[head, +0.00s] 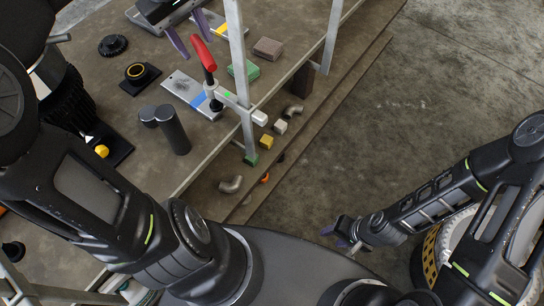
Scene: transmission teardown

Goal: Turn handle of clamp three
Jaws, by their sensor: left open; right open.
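A clamp with a red handle (203,54) and a grey metal bar (238,102) is fixed at the table's edge, beside an upright metal post. The handle stands up at a tilt. No other clamp is clear in view, and I see no number on this one. My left gripper (189,34) is open, with purple fingertips beside the upper end of the red handle. One finger is left of the handle and the other is near its top; I cannot tell whether they touch it. My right gripper (342,238) is open and empty, low over the floor, far from the clamp.
A lower shelf holds pipe elbows (231,184). Concrete floor lies right.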

